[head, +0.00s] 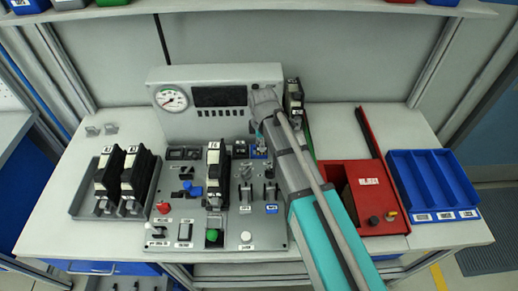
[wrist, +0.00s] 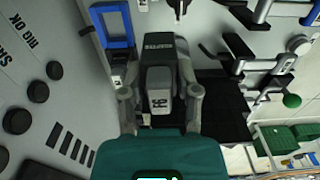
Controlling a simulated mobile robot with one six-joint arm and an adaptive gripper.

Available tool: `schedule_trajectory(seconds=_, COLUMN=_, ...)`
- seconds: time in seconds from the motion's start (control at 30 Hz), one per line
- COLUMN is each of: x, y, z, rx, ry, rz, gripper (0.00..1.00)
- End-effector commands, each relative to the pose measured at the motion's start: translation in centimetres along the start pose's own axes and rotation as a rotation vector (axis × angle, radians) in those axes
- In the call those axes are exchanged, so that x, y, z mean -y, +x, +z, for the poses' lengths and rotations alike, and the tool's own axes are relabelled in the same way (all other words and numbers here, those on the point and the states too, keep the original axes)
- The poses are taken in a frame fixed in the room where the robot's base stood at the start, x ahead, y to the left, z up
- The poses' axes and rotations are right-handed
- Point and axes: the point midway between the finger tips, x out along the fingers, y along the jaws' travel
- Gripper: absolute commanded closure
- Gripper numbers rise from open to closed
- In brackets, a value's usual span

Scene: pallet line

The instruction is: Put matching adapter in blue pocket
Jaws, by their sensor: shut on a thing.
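In the wrist view my gripper (wrist: 161,103) is shut on a black and grey adapter (wrist: 160,78) with a pale label, one finger on each side. A blue-framed pocket (wrist: 117,44) lies just up and left of the held adapter, which looks beside the frame; its height above the panel is unclear. In the head view my arm hides most of the gripper and its grip. Two black adapters, the left (head: 107,172) and the right (head: 137,175), stand in a grey tray. Another adapter (head: 214,168) stands mid-panel, and a dark labelled one (head: 293,98) shows behind my arm.
The grey panel carries a gauge (head: 171,98), a dark display (head: 218,96), levers and buttons around the work area. A red box (head: 340,172) and a blue divided tray (head: 432,185) stand at the right. In the wrist view levers and a green knob (wrist: 291,100) are at the right.

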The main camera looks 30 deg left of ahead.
Motion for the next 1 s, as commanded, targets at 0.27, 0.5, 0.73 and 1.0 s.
schedule_trajectory(seconds=0.27, x=-3.9, y=2.9, z=-0.4, rx=0.0, ry=0.001, rz=0.0, gripper=1.0)
schedule_trajectory(seconds=0.5, x=-5.7, y=5.1, z=-0.6, rx=0.0, ry=0.001, rz=0.0, gripper=1.0)
schedule_trajectory(seconds=0.73, x=-6.7, y=6.2, z=-0.7, rx=0.0, ry=0.001, rz=0.0, gripper=1.0)
schedule_trajectory(seconds=1.0, x=-6.8, y=6.2, z=-0.7, rx=0.0, ry=0.001, rz=0.0, gripper=1.0)
